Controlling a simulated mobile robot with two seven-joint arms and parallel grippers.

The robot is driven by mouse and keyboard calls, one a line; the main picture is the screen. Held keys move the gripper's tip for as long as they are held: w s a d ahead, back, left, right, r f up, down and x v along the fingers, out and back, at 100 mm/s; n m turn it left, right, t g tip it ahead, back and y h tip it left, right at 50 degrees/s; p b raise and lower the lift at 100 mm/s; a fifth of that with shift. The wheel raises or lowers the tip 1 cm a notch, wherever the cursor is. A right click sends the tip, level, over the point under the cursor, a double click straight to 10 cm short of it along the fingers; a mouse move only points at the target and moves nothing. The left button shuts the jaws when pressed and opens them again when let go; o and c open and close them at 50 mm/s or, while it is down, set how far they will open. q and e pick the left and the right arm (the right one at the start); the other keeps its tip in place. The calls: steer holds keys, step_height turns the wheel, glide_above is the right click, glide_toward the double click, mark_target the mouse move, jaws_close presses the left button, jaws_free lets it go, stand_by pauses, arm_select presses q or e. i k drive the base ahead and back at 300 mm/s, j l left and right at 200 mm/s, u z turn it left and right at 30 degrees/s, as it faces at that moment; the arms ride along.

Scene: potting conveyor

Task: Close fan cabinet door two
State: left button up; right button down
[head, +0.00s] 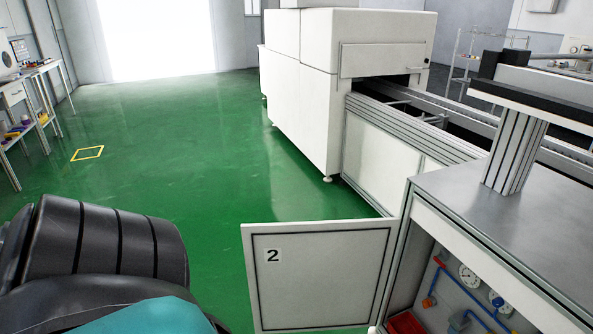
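The cabinet door marked "2" (318,284) is a white panel with a dark inset line, in the lower middle of the head view. It stands open, swung out to the left from the cabinet (470,205) at the lower right. Its right edge meets the cabinet's front left post. Inside the cabinet opening are gauges (469,276), blue pipes and a red bin (405,323). A large dark and teal link of my own arm fills the lower left. Neither of my grippers is in view.
A long white conveyor machine (330,90) runs behind the cabinet, with a rail track (420,112) leading right. A bench (30,95) stands at the far left. The green floor (190,160) between is clear, with a yellow square outline (88,153).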

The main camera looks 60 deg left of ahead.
mark_target(310, 275)
steer(key=k+z, duration=0.2)
steer(key=k, duration=0.15)
steer(key=k+l+z, duration=0.25)
steer(key=k+j+z, duration=0.1)
steer(key=j+z, duration=0.15)
steer(key=z, duration=0.2)
steer(key=k+j+z, duration=0.1)
steer(key=z, duration=0.4)
steer(key=k+j, duration=0.25)
steer(key=j, duration=0.3)
steer(key=k+j, duration=0.25)
steer(key=j, duration=0.3)
steer(key=k+j, duration=0.25)
steer(key=j, duration=0.3)
steer(key=k+j, duration=0.2)
steer(key=j, duration=0.35)
steer(key=k+j, duration=0.25)
steer(key=j, duration=0.35)
steer(key=k+j, duration=0.25)
steer(key=j, duration=0.3)
steer(key=k+j, duration=0.25)
steer(key=j, duration=0.3)
steer(key=k+j, duration=0.25)
steer(key=j, duration=0.3)
steer(key=i+j, duration=0.3)
